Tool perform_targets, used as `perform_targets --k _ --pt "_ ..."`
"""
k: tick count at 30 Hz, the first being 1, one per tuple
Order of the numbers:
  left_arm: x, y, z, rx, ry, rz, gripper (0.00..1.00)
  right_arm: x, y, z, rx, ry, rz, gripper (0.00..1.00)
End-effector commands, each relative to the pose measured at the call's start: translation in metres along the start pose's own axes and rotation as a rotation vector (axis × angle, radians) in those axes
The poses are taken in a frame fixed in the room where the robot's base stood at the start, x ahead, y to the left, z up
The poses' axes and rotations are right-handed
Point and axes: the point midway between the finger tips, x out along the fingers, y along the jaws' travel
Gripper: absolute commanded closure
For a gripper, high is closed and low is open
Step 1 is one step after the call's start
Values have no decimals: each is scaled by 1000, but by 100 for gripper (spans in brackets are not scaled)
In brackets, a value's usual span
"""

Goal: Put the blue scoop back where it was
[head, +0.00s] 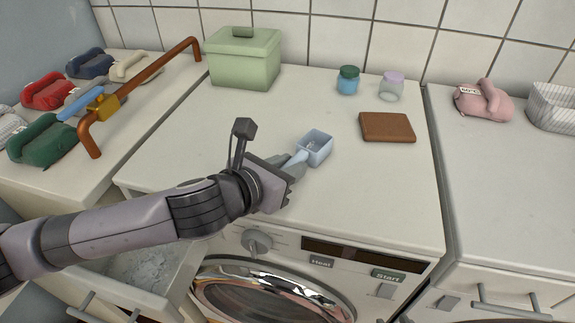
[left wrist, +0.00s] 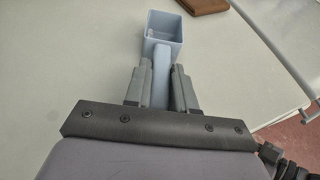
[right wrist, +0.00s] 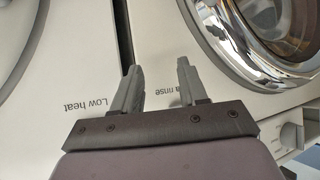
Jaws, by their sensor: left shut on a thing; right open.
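The blue scoop (head: 315,147) is a small square cup with a straight handle. My left gripper (head: 297,164) is shut on its handle, above the white top of the middle machine. In the left wrist view the scoop (left wrist: 163,42) points away from the gripper (left wrist: 160,75), its handle between the two fingers. Whether the scoop touches the top is unclear. An open drawer (head: 180,245) with pale powder in it is at the machine's front left, partly behind my left arm. My right gripper (right wrist: 157,82) is open and empty before a machine front, outside the head view.
A green lidded box (head: 243,58), a blue jar (head: 348,80), a lilac-lidded jar (head: 391,88) and a brown block (head: 387,127) stand on the top. A copper pipe (head: 150,82) with a brass fitting and several coloured bundles are left.

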Motion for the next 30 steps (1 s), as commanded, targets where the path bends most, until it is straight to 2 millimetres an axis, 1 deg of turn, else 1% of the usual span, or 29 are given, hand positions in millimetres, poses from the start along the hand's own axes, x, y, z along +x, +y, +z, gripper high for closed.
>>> perform_targets --k 1,2,3,4,13,17,20,30 --pt "1 0 -2 0 1 0 100 0 0 0 0 0 0 57" --pt "1 0 -2 0 1 0 66 0 0 0 0 0 0 57" --pt "1 0 -2 0 1 0 53 0 0 0 0 0 0 57" --pt "1 0 -2 0 1 0 50 0 0 0 0 0 0 57" --pt "0 0 0 0 0 0 50 0 0 0 0 0 0 57" --pt "-7 0 2 0 1 -1 50 0 0 0 0 0 0 57" --pt "-18 1 1 1 1 0 50 0 0 0 0 0 0 57" --pt "-75 1 1 0 1 0 50 0 0 1 0 0 0 57"
